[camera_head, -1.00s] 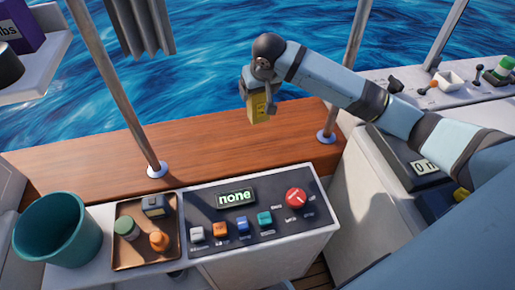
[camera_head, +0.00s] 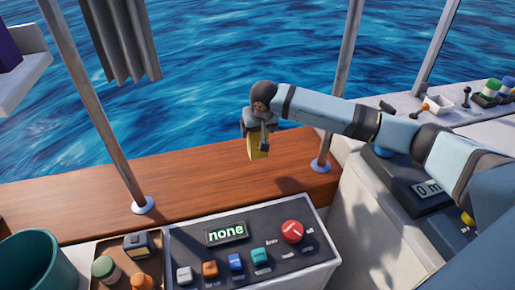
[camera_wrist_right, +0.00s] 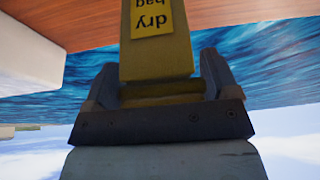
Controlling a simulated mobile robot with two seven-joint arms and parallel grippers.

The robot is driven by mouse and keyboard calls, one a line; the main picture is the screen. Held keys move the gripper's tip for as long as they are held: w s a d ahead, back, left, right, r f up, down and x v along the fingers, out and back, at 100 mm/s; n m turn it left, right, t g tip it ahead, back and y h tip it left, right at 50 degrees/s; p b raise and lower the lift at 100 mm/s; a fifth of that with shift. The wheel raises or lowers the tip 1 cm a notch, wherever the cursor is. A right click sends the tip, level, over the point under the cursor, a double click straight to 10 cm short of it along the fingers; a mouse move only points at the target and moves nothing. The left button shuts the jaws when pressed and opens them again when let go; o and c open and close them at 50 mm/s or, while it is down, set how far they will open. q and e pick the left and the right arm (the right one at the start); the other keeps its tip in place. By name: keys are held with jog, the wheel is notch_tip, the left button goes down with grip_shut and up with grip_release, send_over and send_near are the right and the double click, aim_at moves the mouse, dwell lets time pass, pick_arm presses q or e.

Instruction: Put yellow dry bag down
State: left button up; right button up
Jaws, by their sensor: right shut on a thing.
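The yellow dry bag (camera_head: 258,146) hangs below my right gripper (camera_head: 257,126) in the head view, in front of the sea and close above the wooden ledge (camera_head: 200,185). In the right wrist view, the bag (camera_wrist_right: 156,55) shows a "dry bag" label, upside down, between the two fingers of my right gripper (camera_wrist_right: 160,85), which is shut on it. I cannot tell from the head view how high the bag is over the ledge. My left gripper is not in view.
A control panel (camera_head: 248,243) with a "none" display, coloured switches and a red knob stands in front of the ledge. A brown tray (camera_head: 104,249) with small items and a teal bucket (camera_head: 38,262) are at left. Metal posts (camera_head: 340,90) rise from the ledge.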

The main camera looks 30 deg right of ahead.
jog(key=shift+f+b, duration=0.3)
jog(key=shift+f, duration=3.1)
jog(key=o, duration=1)
jog(key=shift+f, duration=0.15)
jog(key=p+v, duration=0.1)
jog(key=v, duration=1.1)
